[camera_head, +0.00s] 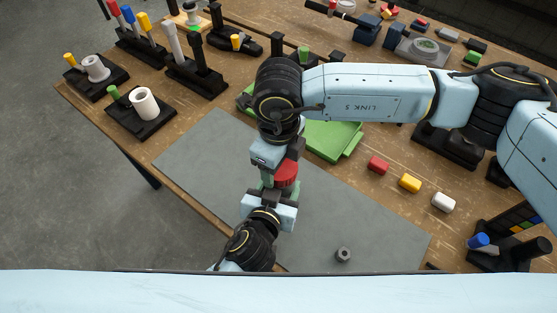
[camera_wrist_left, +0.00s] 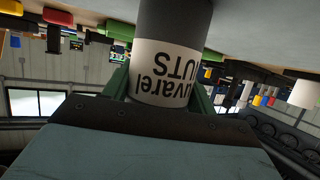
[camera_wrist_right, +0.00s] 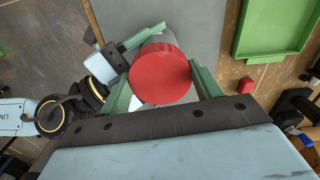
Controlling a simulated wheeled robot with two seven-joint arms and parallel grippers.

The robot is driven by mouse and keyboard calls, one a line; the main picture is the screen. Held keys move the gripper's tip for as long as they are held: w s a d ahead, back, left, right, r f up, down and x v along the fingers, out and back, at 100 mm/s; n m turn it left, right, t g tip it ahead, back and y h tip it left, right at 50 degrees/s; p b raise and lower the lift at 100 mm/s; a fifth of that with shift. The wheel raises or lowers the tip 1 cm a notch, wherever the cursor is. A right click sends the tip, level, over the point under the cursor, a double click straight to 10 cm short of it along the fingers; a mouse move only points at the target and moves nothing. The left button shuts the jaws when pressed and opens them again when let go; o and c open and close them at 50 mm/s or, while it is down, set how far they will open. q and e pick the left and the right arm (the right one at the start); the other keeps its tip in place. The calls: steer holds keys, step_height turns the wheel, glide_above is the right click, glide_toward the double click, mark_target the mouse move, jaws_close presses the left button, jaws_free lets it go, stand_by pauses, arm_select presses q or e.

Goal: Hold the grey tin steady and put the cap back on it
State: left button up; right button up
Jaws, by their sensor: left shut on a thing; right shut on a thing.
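The grey tin (camera_wrist_left: 172,50) has a white label with black print, upside down in the left wrist view. My left gripper (camera_head: 267,196) is shut on it, with green fingers on either side. The red cap (camera_wrist_right: 160,75) shows round in the right wrist view, between the green fingers of my right gripper (camera_head: 276,160), which is shut on it. In the head view the cap (camera_head: 287,173) is between the two grippers, which face each other closely. The grippers mostly hide the tin there. I cannot tell whether the cap is seated on the tin.
A grey mat (camera_head: 200,160) lies below the grippers, with a small grey ring-like part (camera_head: 343,255) on it. A green tray (camera_head: 335,142) lies behind. Red (camera_head: 378,165), yellow (camera_head: 410,183) and white (camera_head: 443,202) pieces lie to the right. Black holders stand at the back left.

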arm_select(q)
steer(key=shift+w+d+r, duration=0.1)
steer(key=shift+r, duration=0.2)
arm_select(e)
steer(key=shift+f, duration=0.2)
arm_select(q)
steer(key=shift+d, duration=0.1)
arm_select(e)
steer(key=shift+s+f, duration=0.15)
steer(key=shift+f, duration=0.25)
stand_by(0.4)
steer(key=o, duration=0.6)
steer(key=shift+o, duration=0.2)
step_height(320, 180, up, 4)
steer(key=shift+a+f, duration=0.1)
arm_select(q)
steer(key=shift+a+f, duration=0.15)
steer(key=shift+a, duration=0.05)
arm_select(e)
steer(key=shift+r, duration=0.3)
steer(key=c, duration=1.2)
steer(key=shift+c, duration=0.2)
